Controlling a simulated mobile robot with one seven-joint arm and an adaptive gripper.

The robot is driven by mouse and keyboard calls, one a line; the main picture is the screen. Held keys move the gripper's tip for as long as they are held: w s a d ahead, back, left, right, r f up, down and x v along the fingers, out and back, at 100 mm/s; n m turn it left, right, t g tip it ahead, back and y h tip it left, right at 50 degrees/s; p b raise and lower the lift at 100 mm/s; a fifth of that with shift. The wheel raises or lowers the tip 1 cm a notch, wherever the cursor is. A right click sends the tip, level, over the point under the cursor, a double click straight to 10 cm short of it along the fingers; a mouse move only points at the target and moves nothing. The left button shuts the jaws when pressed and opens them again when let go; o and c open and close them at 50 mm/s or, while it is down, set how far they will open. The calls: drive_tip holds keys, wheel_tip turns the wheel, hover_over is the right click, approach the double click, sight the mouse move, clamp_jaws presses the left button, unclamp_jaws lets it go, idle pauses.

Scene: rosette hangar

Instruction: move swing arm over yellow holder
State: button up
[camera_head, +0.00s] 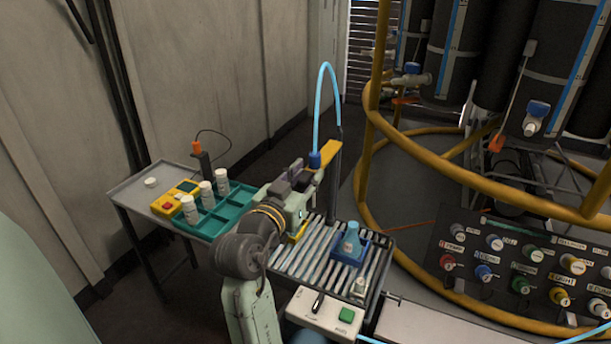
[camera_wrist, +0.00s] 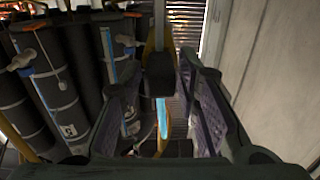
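The yellow swing arm (camera_head: 326,150) sits on a thin upright post (camera_head: 334,185) at the back of the slatted rack. A blue nozzle (camera_head: 315,159) with a light blue hose (camera_head: 321,85) is at its end. My gripper (camera_head: 297,172) is beside the nozzle end, to its left. In the wrist view my gripper's fingers (camera_wrist: 162,100) are spread, with a dark block (camera_wrist: 160,75) between them and apparent gaps on both sides. Contact is unclear. The yellow holder (camera_head: 299,234) shows only partly on the rack, below my gripper and mostly hidden by my arm.
A blue holder (camera_head: 336,257) with a blue bottle (camera_head: 351,238) stands on the slatted rack (camera_head: 290,262). A teal tray (camera_head: 233,213) with white bottles and a yellow box (camera_head: 166,205) are to the left. A yellow tubular frame (camera_head: 470,172) stands to the right.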

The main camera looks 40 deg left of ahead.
clamp_jaws()
idle(0.5)
